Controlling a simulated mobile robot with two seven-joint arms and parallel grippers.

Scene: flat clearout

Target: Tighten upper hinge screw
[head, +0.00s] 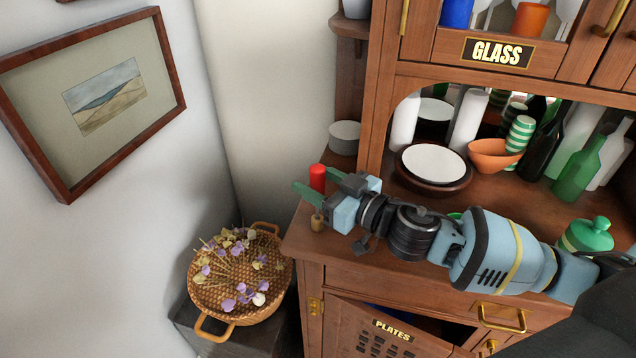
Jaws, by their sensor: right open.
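The PLATES door (362,341) is in the lower cabinet. Its top edge slants down to the right, leaving a dark gap under the drawer. A brass hinge (315,306) shows at its upper left; its screw is too small to make out. My right gripper (303,191) has green fingers and is open above the counter's left end, above and apart from the hinge. A red cylinder (317,177) stands upright by the fingers. A small tan piece (317,222) shows below them; I cannot tell whether the two are one object. My left gripper is out of view.
My right arm lies across the counter (292,243). A flower basket (240,275) stands left of the cabinet, near the wall.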

